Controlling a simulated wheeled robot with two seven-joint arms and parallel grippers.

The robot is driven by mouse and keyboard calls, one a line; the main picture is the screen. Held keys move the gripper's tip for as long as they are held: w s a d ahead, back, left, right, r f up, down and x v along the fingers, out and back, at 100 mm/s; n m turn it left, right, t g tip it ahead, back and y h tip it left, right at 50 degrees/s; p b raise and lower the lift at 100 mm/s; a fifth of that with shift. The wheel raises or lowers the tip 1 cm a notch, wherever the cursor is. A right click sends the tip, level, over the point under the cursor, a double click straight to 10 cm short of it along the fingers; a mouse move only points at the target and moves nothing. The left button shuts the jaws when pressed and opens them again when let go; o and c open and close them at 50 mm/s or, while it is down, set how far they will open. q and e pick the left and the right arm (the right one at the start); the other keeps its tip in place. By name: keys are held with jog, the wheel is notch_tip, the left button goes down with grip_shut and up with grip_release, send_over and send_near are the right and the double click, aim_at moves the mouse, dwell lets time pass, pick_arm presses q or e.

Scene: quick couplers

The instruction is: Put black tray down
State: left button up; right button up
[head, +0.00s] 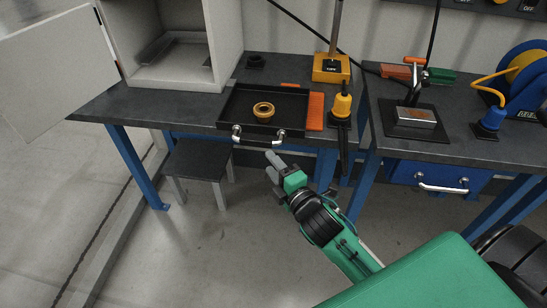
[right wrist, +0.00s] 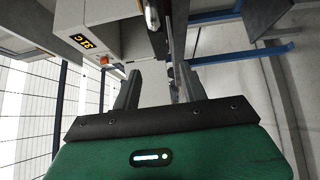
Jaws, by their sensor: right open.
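The black tray (head: 290,104) rests on the dark workbench, near its front edge. A brass-coloured ring (head: 264,110) lies in it. A pale metal handle (head: 258,141) with rounded ends is at the tray's front side. My right gripper (head: 273,163) is just in front of and below the handle, apart from the tray. In the right wrist view its two fingers (right wrist: 160,92) stand apart with nothing between them. The tray is hard to make out in that view. My left gripper is not in view.
An open white cabinet (head: 175,55) stands left of the tray. An orange block (head: 315,111) and a yellow-black tool (head: 341,103) are close on its right. A small dark stool (head: 198,160) stands below. A second bench with a blue drawer (head: 440,178) is at the right.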

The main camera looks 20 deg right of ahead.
jog(key=s+d+f+m+g+h, duration=0.1)
jog(key=s+f+m+g, duration=0.15)
jog(key=f, duration=0.45)
jog(key=s+f+m+g+h, duration=0.1)
jog(key=f+m+g, duration=0.1)
jog(key=f+m, duration=0.3)
jog(key=s+a+f+m+g, duration=0.2)
jog(key=s+f+m+g, duration=0.8)
jog(key=s+f, duration=1)
jog(key=shift+a+f+g, duration=0.15)
jog(key=shift+a+g, duration=0.15)
jog(key=shift+g, duration=0.05)
